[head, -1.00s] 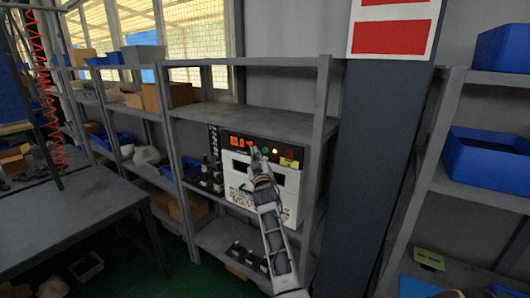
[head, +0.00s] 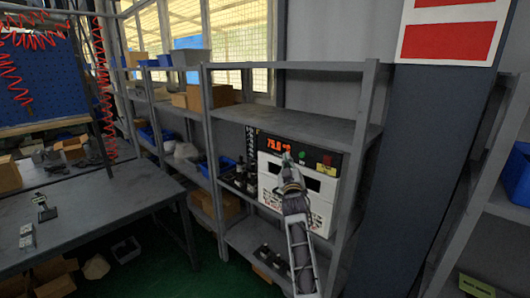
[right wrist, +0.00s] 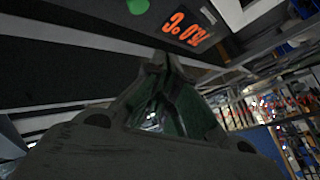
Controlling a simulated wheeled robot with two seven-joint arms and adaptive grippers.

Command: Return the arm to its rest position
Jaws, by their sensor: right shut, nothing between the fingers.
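My right gripper (head: 287,157) is in front of the upper part of a white and black machine (head: 268,172) on the middle shelf of the grey rack. The machine has a red digital display (head: 278,144), a green button (head: 302,154) and a yellow label. In the right wrist view the gripper's fingers (right wrist: 172,60) come together at the tips and hold nothing. The display (right wrist: 188,32) and the green button (right wrist: 138,6) show just beyond them. I cannot tell whether the fingertips touch the panel. My left gripper is not in view.
The grey rack (head: 290,122) surrounds the machine, with a shelf above and uprights beside it. Dark valve parts (head: 240,180) stand left of the machine. A dark column (head: 435,150) rises at the right. A grey worktable (head: 100,205) with parts is at the left.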

